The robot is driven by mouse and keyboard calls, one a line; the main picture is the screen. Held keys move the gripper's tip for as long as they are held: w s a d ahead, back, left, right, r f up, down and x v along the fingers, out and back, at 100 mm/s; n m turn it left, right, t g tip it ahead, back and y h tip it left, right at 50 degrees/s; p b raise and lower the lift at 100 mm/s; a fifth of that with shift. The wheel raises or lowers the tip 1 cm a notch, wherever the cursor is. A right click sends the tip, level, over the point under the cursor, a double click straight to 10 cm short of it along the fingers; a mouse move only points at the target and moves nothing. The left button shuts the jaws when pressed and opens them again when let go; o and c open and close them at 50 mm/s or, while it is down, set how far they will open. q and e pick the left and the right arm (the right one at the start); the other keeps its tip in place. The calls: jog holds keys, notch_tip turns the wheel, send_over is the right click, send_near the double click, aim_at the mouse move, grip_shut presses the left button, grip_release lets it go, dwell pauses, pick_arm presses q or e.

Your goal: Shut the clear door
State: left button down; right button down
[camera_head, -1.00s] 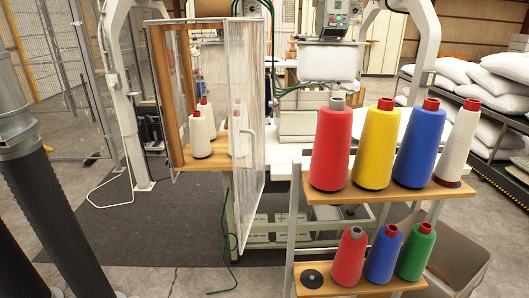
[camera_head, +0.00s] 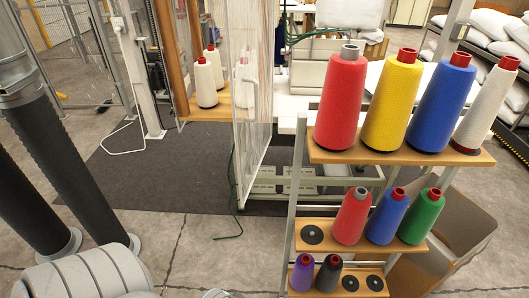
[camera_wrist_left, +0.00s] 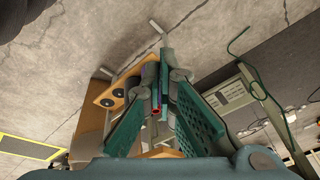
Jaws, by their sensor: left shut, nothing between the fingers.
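The clear door (camera_head: 264,120) is a tall see-through panel in a pale frame, with a light handle (camera_head: 250,96) on its near side. It stands open, swung out toward me from the wooden cabinet (camera_head: 172,60). White thread cones (camera_head: 205,84) stand on the cabinet's wooden floor, and another shows through the door. My left gripper (camera_wrist_left: 163,62) shows its teal fingers together in the left wrist view, with nothing held. It is apart from the door.
A thread rack stands right of the door, with large cones on its top shelf (camera_head: 318,149) and smaller cones on its lower shelves (camera_head: 283,236).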

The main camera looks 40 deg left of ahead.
pick_arm(q)
jog(key=w+a+r+m+t+y, duration=0.1)
jog(key=w+a+r+m+t, duration=0.2)
jog(key=w+r+m+t, duration=0.75)
jog(key=w+a+r+n+g+y, duration=0.15)
jog(key=w+a+r, duration=0.35)
jog(key=r, duration=1.3)
jog(key=w+a+r+m+t+y, duration=0.2)
jog(key=w+r+m+t, duration=0.3)
jog(key=w+r, duration=0.7)
jog(key=w+a+r, duration=0.3)
jog(key=w, duration=0.3)
jog(key=s+a, duration=0.1)
jog(key=s+a+p, duration=0.1)
jog(key=a, duration=0.1)
jog(key=shift+s+a+f, duration=0.2)
jog(key=shift+s+a, duration=0.05)
pick_arm(e)
jog(key=shift+w+r, duration=0.25)
jog(key=shift+r, duration=0.35)
pick_arm(q)
jog(key=shift+w+d, duration=0.1)
jog(key=shift+w, duration=0.05)
pick_arm(e)
jog(key=shift+w, duration=0.1)
